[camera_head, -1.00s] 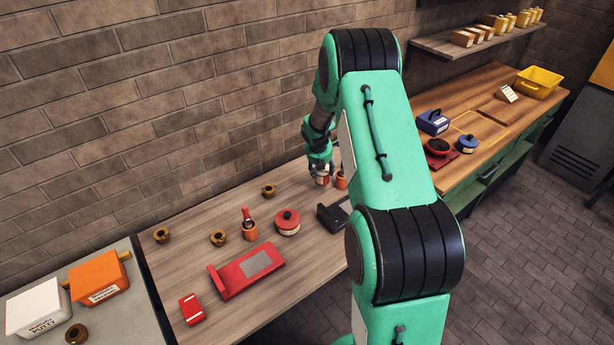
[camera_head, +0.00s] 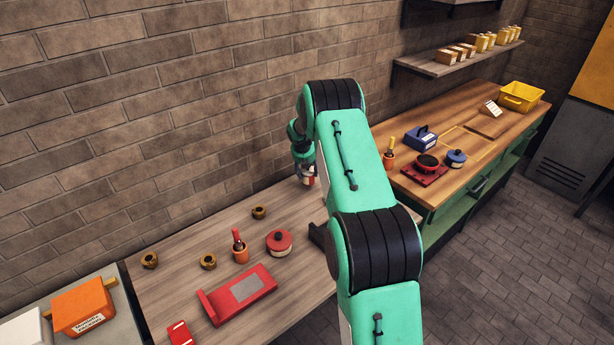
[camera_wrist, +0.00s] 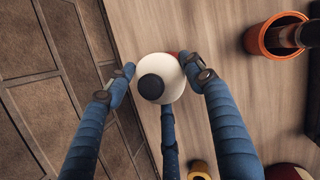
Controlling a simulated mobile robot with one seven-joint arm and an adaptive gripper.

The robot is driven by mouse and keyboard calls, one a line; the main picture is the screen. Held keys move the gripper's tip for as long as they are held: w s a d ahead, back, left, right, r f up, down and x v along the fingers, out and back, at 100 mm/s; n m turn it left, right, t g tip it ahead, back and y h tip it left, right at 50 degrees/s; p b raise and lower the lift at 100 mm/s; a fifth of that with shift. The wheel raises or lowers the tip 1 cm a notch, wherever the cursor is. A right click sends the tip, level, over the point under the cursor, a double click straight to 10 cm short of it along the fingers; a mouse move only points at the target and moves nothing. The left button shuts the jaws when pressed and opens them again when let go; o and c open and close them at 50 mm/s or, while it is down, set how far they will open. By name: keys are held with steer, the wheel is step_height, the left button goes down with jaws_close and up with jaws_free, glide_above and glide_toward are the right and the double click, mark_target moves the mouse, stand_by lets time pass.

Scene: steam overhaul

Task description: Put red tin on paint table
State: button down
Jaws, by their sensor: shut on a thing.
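My gripper (camera_head: 304,164) is shut on a small tin (camera_head: 308,180) with red and white sides. In the wrist view the tin's pale round top with a black knob (camera_wrist: 152,87) sits between the fingers of my gripper (camera_wrist: 160,70), with a bit of red at its edge. I hold it over the back of the grey-brown wooden table (camera_head: 180,248), near the brick wall. Whether it touches the tabletop I cannot tell. My arm hides part of the table's right end. Which surface is the paint table is not marked.
The right workbench (camera_head: 430,196) holds a blue box (camera_head: 421,138), a blue pot (camera_head: 456,158) and a yellow crate (camera_head: 521,96).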

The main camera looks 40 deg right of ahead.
steer(key=shift+w+d+r, duration=0.1)
steer(key=shift+w+d, duration=0.3)
steer(key=shift+w, duration=0.25)
steer(key=shift+f+b, duration=0.4)
steer(key=shift+f, duration=1.45)
steer(key=c, duration=0.7)
jaws_free()
steer(key=shift+s+a, duration=0.1)
steer(key=shift+r, duration=0.1)
steer(key=p+v, duration=0.1)
steer(key=v, duration=1)
steer(key=shift+s+a+r+p, duration=0.1)
steer(key=shift+r+p, duration=0.2)
steer(key=shift+r, duration=0.05)
